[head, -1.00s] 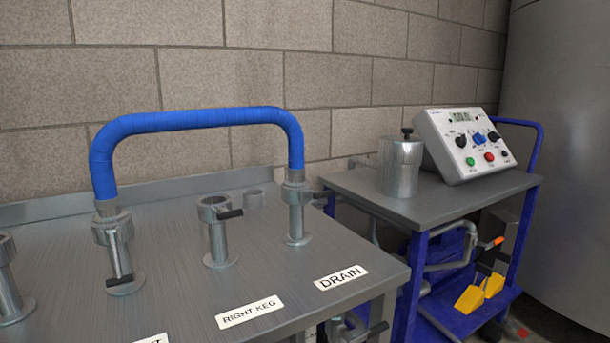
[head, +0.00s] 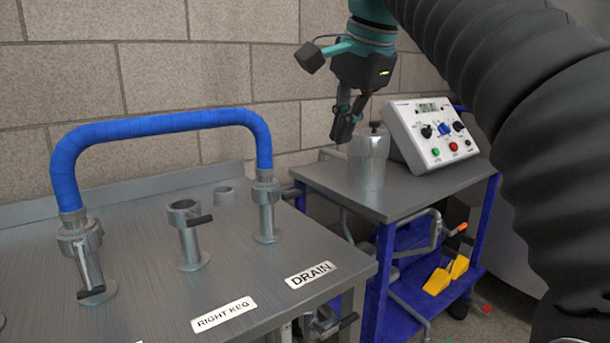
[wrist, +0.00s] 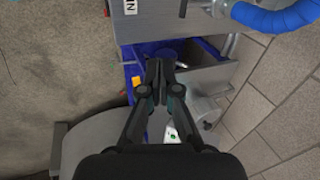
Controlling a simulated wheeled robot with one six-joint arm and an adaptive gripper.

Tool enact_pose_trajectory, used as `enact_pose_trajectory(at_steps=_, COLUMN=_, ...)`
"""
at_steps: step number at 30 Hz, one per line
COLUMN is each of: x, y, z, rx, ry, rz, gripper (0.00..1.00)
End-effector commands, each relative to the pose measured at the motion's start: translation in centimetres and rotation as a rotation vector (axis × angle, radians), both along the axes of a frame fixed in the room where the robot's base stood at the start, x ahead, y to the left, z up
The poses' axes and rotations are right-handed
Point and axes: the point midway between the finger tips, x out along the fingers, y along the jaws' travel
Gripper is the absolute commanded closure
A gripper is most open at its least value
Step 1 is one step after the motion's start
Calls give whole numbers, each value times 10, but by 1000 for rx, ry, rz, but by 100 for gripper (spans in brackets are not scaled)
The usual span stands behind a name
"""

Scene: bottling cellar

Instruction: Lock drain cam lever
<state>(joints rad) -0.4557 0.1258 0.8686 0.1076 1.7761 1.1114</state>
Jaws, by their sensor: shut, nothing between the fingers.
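The drain coupling (head: 265,210) stands upright at the right rear of the steel bench, behind the DRAIN label (head: 310,274). The right end of the blue hose (head: 160,124) sits on it. Its cam lever (head: 287,193) has a dark grip and sticks out to the right, about level. My gripper (head: 341,138) is shut and empty. In the head view it appears above the cart, up and right of the lever, apart from it. In the wrist view my gripper (wrist: 157,66) points towards the cart, and part of the blue hose (wrist: 275,14) shows at top right.
The blue cart (head: 430,208) right of the bench carries a metal canister (head: 368,160) and a control box (head: 430,135). The RIGHT KEG coupling (head: 188,235) is open-topped. A third coupling (head: 88,262) holds the hose's left end. A block wall stands close behind.

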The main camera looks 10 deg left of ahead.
Motion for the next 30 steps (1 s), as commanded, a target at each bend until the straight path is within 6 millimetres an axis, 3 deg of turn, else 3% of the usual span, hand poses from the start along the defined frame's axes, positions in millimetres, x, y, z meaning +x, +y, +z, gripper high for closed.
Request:
enact_pose_trajectory(at_steps=3, x=2, y=25, z=14, rx=23, ry=32, rz=-33, gripper=100)
enact_pose_trajectory(at_steps=6, x=0, y=36, z=21, rx=36, ry=50, rz=-56, gripper=100)
enact_pose_trajectory(at_steps=14, x=-2, y=46, z=22, rx=46, ry=69, rz=-79, gripper=100)
enact_pose_trajectory(at_steps=22, x=3, y=52, z=0, rx=44, ry=69, rz=-78, gripper=100)
enact_pose_trajectory(at_steps=30, x=14, y=64, z=-45, rx=44, ry=69, rz=-77, gripper=100)
